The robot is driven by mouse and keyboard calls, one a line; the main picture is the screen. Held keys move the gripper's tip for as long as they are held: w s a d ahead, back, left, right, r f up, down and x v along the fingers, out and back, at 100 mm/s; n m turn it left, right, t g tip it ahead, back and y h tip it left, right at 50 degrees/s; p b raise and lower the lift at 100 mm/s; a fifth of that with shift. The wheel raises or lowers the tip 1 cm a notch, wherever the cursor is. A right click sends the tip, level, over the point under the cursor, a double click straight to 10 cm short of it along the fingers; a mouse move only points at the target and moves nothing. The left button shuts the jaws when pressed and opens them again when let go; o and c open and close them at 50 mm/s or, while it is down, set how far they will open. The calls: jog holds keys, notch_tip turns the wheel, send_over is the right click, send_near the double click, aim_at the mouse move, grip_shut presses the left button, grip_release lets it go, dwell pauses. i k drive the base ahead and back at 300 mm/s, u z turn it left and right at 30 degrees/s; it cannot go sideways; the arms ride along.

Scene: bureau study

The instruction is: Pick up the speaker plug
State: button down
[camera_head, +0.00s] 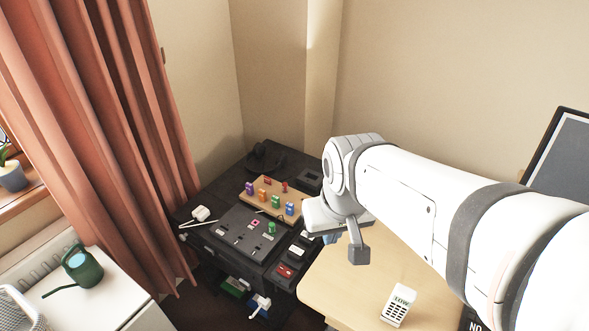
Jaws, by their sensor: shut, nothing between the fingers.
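A light wooden board (262,192) on the black desk holds several small coloured plugs, among them a purple one (250,188), an orange one (264,195), a green one (275,201) and a blue one (290,208). A red piece (284,187) stands at the board's back. Labels are too small to read, so I cannot tell which is the speaker plug. My gripper (359,256) is shut and empty, to the right of the board and above the pale wooden table's edge. My wrist hides what lies behind it.
A dark panel (238,236) with slots lies before the board. A white plug-like piece (200,213) sits at the desk's left. A white box marked LOW (398,304) stands on the pale table (345,290). A green watering can (84,268) stands at left.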

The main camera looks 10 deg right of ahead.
aim_at(303, 239)
jog(key=z, duration=1.75)
jog(key=k, duration=1.2)
jog(key=u, duration=1.3)
jog(key=i, duration=1)
jog(key=u, duration=0.05)
